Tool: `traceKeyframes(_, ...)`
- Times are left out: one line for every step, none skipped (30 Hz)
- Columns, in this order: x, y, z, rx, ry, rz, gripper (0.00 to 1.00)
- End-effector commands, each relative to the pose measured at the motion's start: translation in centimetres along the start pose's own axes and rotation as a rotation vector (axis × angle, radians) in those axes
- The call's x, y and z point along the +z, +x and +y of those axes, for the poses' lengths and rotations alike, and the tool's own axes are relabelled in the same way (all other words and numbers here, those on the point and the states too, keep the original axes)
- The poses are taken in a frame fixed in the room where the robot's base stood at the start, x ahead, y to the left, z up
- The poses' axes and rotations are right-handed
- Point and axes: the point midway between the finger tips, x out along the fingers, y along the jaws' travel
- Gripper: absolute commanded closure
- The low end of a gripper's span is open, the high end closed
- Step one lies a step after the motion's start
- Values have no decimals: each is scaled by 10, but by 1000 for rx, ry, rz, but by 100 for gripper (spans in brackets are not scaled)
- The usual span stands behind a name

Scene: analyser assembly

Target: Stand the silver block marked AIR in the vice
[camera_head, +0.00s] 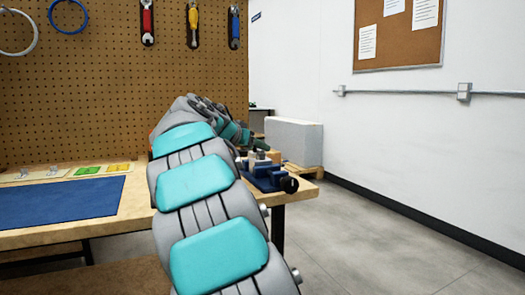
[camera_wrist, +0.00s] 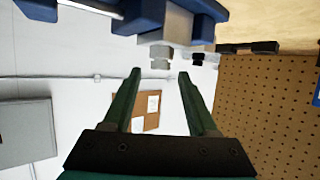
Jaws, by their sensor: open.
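The blue vice (camera_head: 268,182) sits at the right end of the workbench, partly behind my arm in the head view. In the wrist view the vice (camera_wrist: 145,14) is at the top edge, cut off by the frame. A pale grey piece (camera_wrist: 178,24) shows between its blue parts; I cannot tell whether it is the silver block or part of the vice. No AIR marking is legible. My gripper (camera_wrist: 159,74) is open, with nothing between its dark green fingers, and is apart from the vice. In the head view it is small, close above the vice.
A blue mat (camera_head: 62,201) lies on the bench at left, with small metal pieces and green and yellow labels (camera_head: 88,170) behind it. A pegboard (camera_head: 110,100) with hanging tools stands behind. A large grey box (camera_head: 293,138) is beyond the vice. The floor at right is clear.

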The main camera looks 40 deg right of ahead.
Motion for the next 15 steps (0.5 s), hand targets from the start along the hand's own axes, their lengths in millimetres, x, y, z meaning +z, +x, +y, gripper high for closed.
traceKeyframes(-1,-12,0,0,0,2,42)
traceKeyframes(-1,-18,0,0,-1,2,42)
traceKeyframes(0,-26,-1,0,-2,2,42)
traceKeyframes(0,-31,-1,-1,-2,1,42)
traceKeyframes(0,-36,-1,-1,-2,1,42)
traceKeyframes(0,-42,-1,-1,-2,1,42)
traceKeyframes(0,-45,-1,-1,-2,2,42)
traceKeyframes(0,-48,-1,-1,-2,2,42)
traceKeyframes(0,-51,0,0,-2,1,42)
traceKeyframes(0,-53,0,0,-2,1,42)
traceKeyframes(0,-54,0,0,-1,0,42)
traceKeyframes(0,-54,0,1,-1,0,42)
traceKeyframes(0,-54,0,1,-1,-1,42)
traceKeyframes(0,-54,0,1,-1,-1,42)
traceKeyframes(1,-54,0,1,-2,-1,42)
